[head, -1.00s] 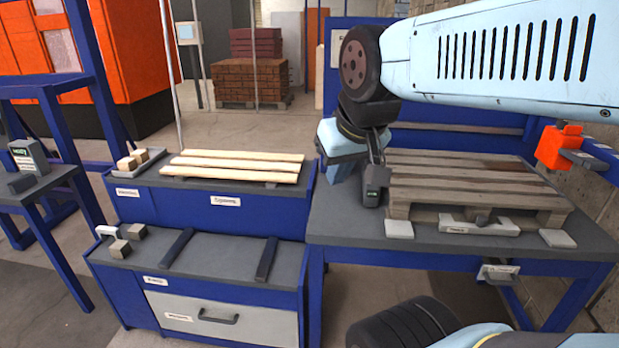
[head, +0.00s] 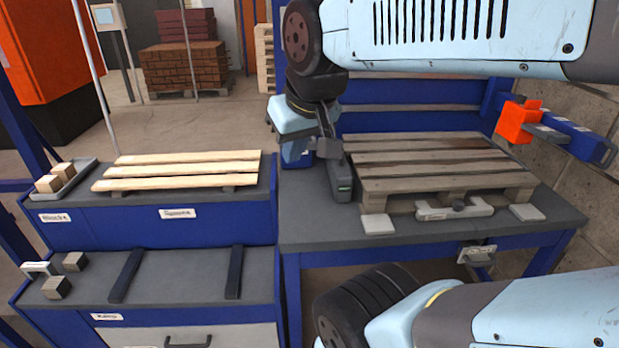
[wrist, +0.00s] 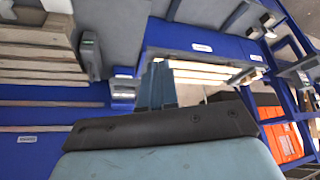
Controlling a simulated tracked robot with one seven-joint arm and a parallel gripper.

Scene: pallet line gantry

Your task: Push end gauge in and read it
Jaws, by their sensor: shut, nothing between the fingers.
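The end gauge (head: 340,182) looks like a dark grey block with a small green display, standing on the bench at the left end of the worn pallet (head: 440,160). It also shows in the wrist view (wrist: 91,57); its reading is too small to make out. I cannot tell whether it touches the pallet. My gripper (wrist: 157,85) is shut and empty, its fingers beside the gauge and apart from it in the wrist view. In the head view my wrist is just behind and left of the gauge, and the fingertips are not clear.
The pallet sits on a grey bench (head: 400,234) with pale blocks (head: 378,225) and a knobbed bar (head: 455,209) along its front. An orange clamp (head: 517,122) is at right. A left bench holds pale slats (head: 185,170) and small blocks. A brick wall bounds the right.

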